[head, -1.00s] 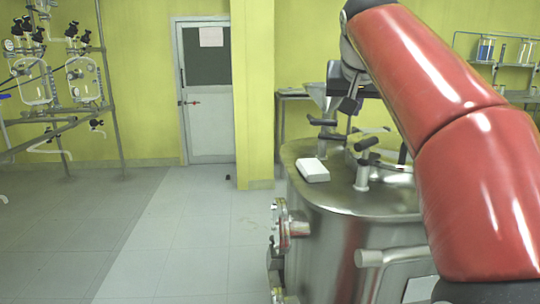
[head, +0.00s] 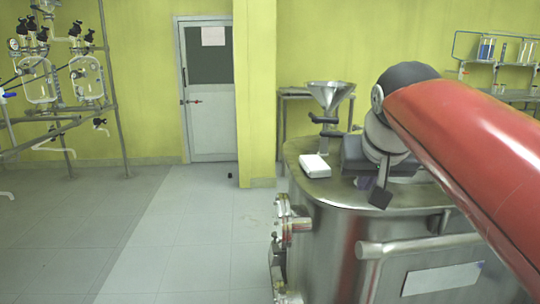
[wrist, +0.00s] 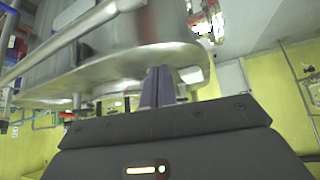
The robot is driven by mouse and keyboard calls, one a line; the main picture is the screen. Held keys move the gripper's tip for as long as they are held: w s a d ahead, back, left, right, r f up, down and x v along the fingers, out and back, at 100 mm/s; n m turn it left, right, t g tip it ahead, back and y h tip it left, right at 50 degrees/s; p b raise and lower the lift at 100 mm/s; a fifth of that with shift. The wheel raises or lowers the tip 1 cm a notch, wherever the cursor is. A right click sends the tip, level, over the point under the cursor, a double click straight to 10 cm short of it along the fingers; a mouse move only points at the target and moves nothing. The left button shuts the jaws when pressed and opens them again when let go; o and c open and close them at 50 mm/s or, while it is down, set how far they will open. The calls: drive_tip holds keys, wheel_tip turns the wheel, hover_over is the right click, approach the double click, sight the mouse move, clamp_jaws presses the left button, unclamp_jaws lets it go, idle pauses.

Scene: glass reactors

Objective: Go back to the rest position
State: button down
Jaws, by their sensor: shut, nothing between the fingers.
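My gripper (head: 365,183) is over the near part of the steel vessel's lid in the head view, under the red arm. In the wrist view the two dark fingers (wrist: 159,87) are together with nothing between them. The steel vessel (head: 330,235) stands at the lower right; it also fills the upper left of the wrist view (wrist: 120,62), which looks upside down. I cannot tell the exact gap between gripper and lid. My arm hides the right part of the lid.
A white box (head: 315,166) lies on the lid's left edge, left of my gripper. A metal funnel (head: 330,92) and a black-handled fitting (head: 326,130) are behind. Glass reactors (head: 60,75) on a frame stand far left.

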drive_tip(key=s+f+g, duration=0.1)
drive_tip(key=s+f, duration=0.7)
drive_tip(key=f, duration=0.3)
drive_tip(key=s+a+f+n+g+y, duration=0.1)
drive_tip(key=s+f, duration=0.8)
drive_tip(key=f, duration=0.1)
drive_tip(key=shift+a+f, duration=0.25)
drive_tip(key=shift+f, duration=0.1)
